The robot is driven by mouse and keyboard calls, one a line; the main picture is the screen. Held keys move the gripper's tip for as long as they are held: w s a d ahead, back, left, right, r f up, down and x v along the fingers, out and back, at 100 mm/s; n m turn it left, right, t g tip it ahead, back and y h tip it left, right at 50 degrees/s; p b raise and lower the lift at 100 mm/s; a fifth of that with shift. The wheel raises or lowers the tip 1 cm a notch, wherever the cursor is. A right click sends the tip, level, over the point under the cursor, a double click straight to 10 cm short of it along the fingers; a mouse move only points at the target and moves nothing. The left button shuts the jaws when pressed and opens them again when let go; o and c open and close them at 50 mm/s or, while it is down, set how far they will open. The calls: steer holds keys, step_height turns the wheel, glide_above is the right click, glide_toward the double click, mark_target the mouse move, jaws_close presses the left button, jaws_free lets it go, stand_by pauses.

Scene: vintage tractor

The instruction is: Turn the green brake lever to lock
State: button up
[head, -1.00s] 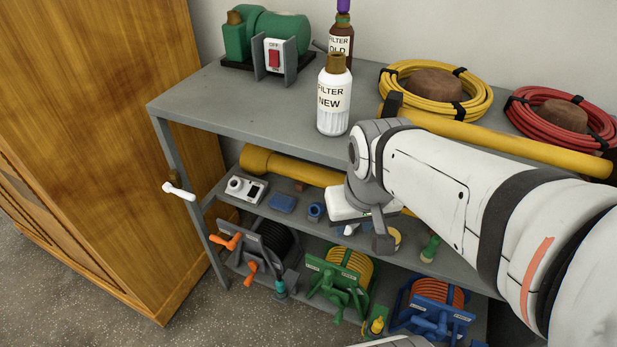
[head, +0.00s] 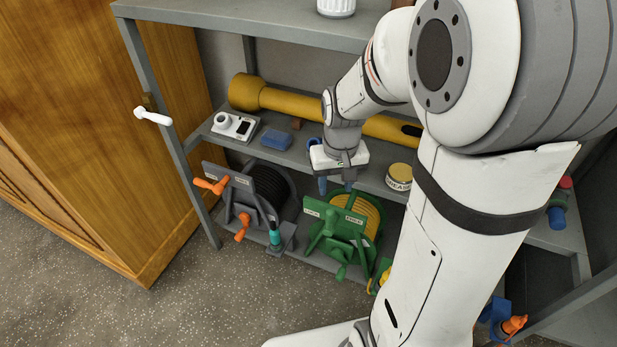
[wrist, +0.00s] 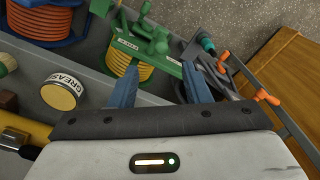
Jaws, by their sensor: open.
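The green reel (head: 367,213) with yellow hose stands on the lower shelf. Its green front plate (head: 312,209) carries small pale labels, too small to read. Green lever and crank parts (head: 326,230) stick out in front; I cannot tell which is the brake lever or how it is set. My gripper (head: 335,187) is open and empty, fingers pointing down, just above and behind the reel's plate. In the wrist view the blue fingers of my gripper (wrist: 160,84) are spread with the yellow hose (wrist: 130,77) and the green plate (wrist: 150,57) beyond them. No contact is clear.
A grey reel (head: 268,190) with orange handles stands close left of the green one. A grease tin (head: 399,176), a blue block (head: 276,140) and a yellow tube (head: 300,108) are on the middle shelf. The upper shelf (head: 240,22) overhangs. My arm hides the right side.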

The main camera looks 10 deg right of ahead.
mark_target(330, 210)
steer(key=f+b, duration=0.1)
steer(key=f, duration=0.1)
steer(key=w+f+b, duration=0.1)
steer(key=f, duration=0.2)
steer(key=w+f+b, duration=0.1)
steer(key=f, duration=0.2)
step_height(330, 210, down, 7)
steer(key=shift+f+b, duration=0.15)
steer(key=shift+b, duration=1.1)
steer(key=shift+c, duration=0.4)
jaws_close()
